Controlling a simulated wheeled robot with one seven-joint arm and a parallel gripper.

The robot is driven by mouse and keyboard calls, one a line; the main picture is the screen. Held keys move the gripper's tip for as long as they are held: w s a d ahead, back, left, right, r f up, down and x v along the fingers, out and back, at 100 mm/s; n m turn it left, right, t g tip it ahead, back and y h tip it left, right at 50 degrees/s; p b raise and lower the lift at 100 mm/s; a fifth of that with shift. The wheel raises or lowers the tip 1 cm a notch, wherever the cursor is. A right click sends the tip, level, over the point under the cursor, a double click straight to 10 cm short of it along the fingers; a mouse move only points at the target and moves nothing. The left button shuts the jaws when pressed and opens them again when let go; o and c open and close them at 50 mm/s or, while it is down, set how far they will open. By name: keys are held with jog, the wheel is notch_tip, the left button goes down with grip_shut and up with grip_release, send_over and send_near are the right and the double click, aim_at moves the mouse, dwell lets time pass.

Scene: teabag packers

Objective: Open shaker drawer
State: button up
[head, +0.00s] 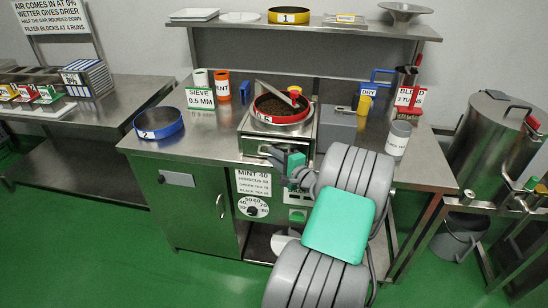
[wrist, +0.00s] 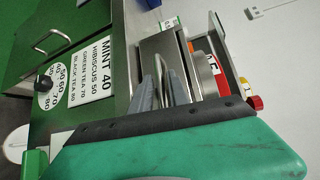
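The shaker (head: 252,128) is a metal box on the bench, with a red-rimmed sieve (head: 275,120) of dark leaf on top. Its metal front, where the drawer sits, is partly hidden by my gripper. No gap around the drawer can be made out. In the wrist view the shaker's metal body (wrist: 157,46) lies just beyond the fingers, tilted by the camera's roll. My gripper (head: 275,157) is at the shaker's front, and its grey fingers (wrist: 164,92) reach close to or touch it. A bright metal part shows between them. I cannot tell whether they close on a handle.
A blue sieve (head: 159,124) and a sieve sign (head: 200,98) stand left on the bench. Below is a dial panel (head: 253,206). A large steel pot (head: 495,130) stands far right.

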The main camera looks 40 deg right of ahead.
grip_shut()
dwell(1.1)
